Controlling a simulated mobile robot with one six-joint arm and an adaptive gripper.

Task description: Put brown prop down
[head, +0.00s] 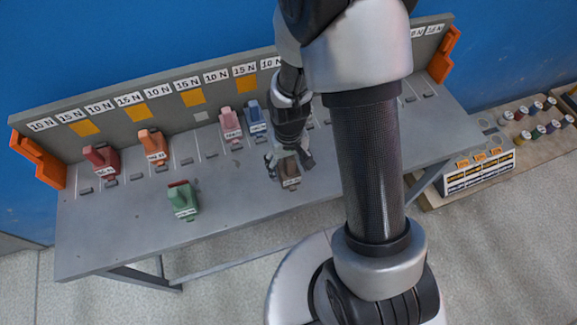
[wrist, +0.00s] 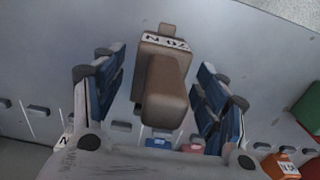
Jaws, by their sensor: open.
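The brown prop (head: 289,177) stands on the grey bench (head: 235,232) near its front edge in the head view. In the wrist view the brown prop (wrist: 165,85) shows a white label and sits between the fingers. My gripper (head: 287,160) is open around it, with its fingers (wrist: 162,105) on either side and a visible gap to each in the wrist view. The part of the bench behind my arm is hidden in the head view.
A green prop (head: 182,200) stands to the left, forward of the slot row. Red (head: 101,160), orange (head: 152,146), pink (head: 230,124) and blue (head: 254,119) props stand along the back. An orange bracket (head: 38,159) marks the left end.

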